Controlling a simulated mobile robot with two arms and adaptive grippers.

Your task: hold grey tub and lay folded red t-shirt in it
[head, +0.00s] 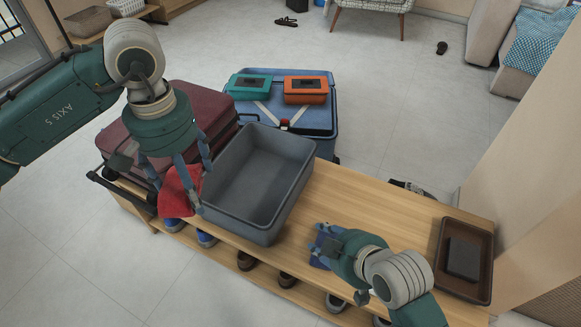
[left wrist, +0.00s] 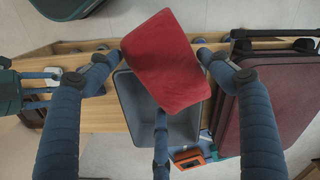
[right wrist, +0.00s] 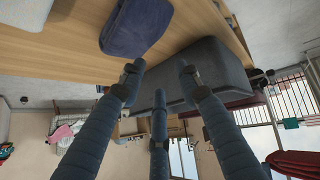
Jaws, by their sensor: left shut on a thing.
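The folded red t-shirt (head: 175,198) is gripped by my left gripper (head: 186,186), just left of the grey tub. In the left wrist view the red t-shirt (left wrist: 165,62) lies across between the fingers and covers part of the tub (left wrist: 182,125). The grey tub (head: 262,172) stands on the wooden bench, and its visible inside is empty. My right gripper (head: 324,243) is low over the bench, right of the tub. In the right wrist view its fingers (right wrist: 160,68) are apart and empty, with the tub's outer wall (right wrist: 205,70) beyond them.
A folded dark blue cloth (right wrist: 138,22) lies on the bench near my right gripper. A brown tray (head: 478,288) with a dark item is at the bench's right end. A maroon suitcase (head: 205,103) and a blue suitcase (head: 318,120) stand behind. Shoes sit under the bench (head: 375,205).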

